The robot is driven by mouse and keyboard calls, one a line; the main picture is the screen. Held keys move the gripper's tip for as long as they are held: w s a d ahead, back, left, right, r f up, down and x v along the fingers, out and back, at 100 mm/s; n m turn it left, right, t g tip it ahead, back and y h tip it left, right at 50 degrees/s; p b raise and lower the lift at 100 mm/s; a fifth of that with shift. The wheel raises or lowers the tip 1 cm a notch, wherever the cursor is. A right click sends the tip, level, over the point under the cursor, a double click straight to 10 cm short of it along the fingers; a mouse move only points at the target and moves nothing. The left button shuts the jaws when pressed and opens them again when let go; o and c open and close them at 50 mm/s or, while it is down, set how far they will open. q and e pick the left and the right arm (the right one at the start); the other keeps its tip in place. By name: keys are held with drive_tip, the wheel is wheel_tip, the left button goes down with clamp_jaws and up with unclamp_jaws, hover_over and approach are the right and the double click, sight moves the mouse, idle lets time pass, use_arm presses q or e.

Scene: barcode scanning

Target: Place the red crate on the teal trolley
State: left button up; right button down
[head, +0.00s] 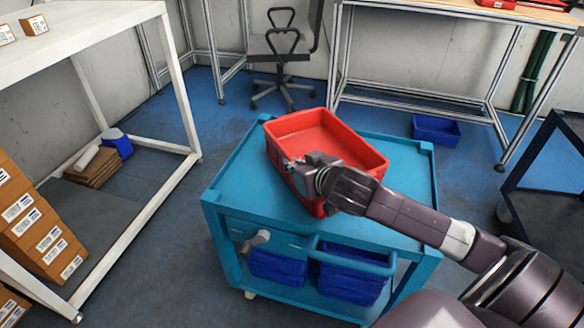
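The red crate (355,150) is open-topped and empty as far as I can see. It is over the middle of the teal trolley (238,180); I cannot tell whether its base rests fully on the top or is slightly raised. My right gripper (304,164) is at the crate's near-left wall and overlaps its rim. The fingers are small and partly hidden against the crate, so their grip is unclear. My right arm comes in from the lower right and covers part of the crate's near side. My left gripper is out of view.
Blue bins (350,283) sit on the trolley's lower shelf. A white table (80,35) stands left, with cartons (35,225) below. An office chair (282,52) and a workbench (450,10) are behind. A blue bin (436,130) lies on the floor; a dark cart (548,170) stands right.

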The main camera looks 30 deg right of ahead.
drive_tip(key=shift+f, duration=0.15)
drive_tip(key=c, duration=2.2)
unclamp_jaws()
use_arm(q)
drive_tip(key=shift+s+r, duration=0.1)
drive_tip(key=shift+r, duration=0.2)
use_arm(e)
drive_tip(key=shift+o, duration=0.2)
drive_tip(key=shift+s+a, duration=0.1)
drive_tip(key=shift+s, duration=0.35)
use_arm(q)
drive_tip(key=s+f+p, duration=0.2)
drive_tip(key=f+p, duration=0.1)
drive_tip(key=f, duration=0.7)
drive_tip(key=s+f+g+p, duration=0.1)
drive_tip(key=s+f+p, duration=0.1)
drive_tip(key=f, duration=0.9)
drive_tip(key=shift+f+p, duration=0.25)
drive_tip(key=shift+p, duration=0.5)
use_arm(e)
drive_tip(key=v, duration=1.1)
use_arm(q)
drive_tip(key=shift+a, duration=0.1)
